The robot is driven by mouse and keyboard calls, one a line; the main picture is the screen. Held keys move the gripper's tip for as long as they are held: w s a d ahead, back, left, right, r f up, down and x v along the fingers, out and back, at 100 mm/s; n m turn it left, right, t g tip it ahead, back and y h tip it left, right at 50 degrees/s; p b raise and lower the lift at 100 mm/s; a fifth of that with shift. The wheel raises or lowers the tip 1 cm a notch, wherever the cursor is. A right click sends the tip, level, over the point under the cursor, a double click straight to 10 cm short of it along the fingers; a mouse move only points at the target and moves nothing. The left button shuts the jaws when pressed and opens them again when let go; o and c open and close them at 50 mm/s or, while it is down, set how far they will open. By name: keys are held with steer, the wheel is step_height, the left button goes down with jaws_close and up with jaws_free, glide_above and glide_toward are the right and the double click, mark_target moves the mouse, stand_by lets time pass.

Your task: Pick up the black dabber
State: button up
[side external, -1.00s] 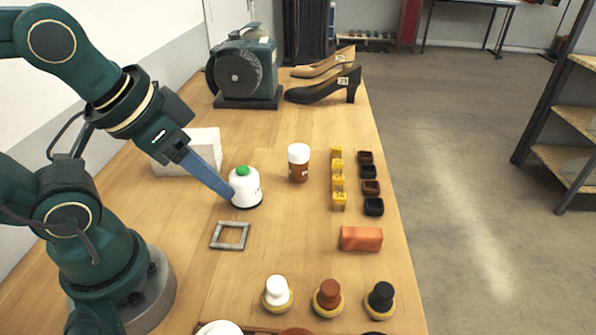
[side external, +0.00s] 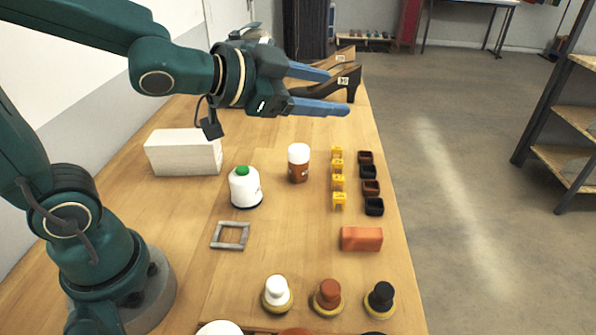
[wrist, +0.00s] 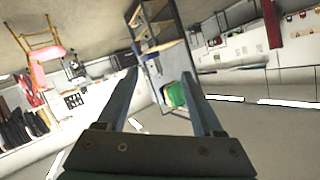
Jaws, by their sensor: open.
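The black dabber (side external: 380,298) stands upright at the near right of the wooden table in the side view, with a black knob and a yellowish round base. A brown dabber (side external: 328,296) and a white dabber (side external: 277,293) stand in a row to its left. My gripper (side external: 338,92) is open and empty, high over the far part of the table and well away from the black dabber. The wrist view shows the two blue fingers (wrist: 158,85) spread apart with nothing between them, facing the room; no dabber is visible there.
An orange-brown block (side external: 361,239) lies behind the dabbers. Several yellow pieces (side external: 338,181) and small dark cups (side external: 371,187) stand in columns. A white bottle (side external: 245,188), a brown jar (side external: 298,165), a grey frame (side external: 230,236), a white box (side external: 184,152) and shoes (side external: 340,84) are also there.

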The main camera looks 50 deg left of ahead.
steer(key=w+d+f+m+h, duration=0.2)
steer(key=d+f+m+h, duration=0.1)
steer(key=d+m+h, duration=0.15)
steer(key=m+g+h, duration=0.3)
steer(key=g+h, duration=0.3)
steer(key=g, duration=0.1)
glide_above(381, 287)
steer(key=w+a, duration=0.1)
steer(key=a, duration=0.3)
step_height(381, 287, down, 11)
steer(key=shift+n+g, duration=0.35)
steer(key=shift+g, duration=0.55)
steer(key=s+f, duration=0.1)
steer(key=f, duration=0.2)
steer(key=s+f, duration=0.1)
steer(key=f, duration=0.1)
steer(key=shift+s+d+f, duration=0.1)
steer(key=shift+s+d, duration=0.05)
steer(key=shift+s, duration=0.2)
steer(key=shift+x, duration=2.55)
jaws_close()
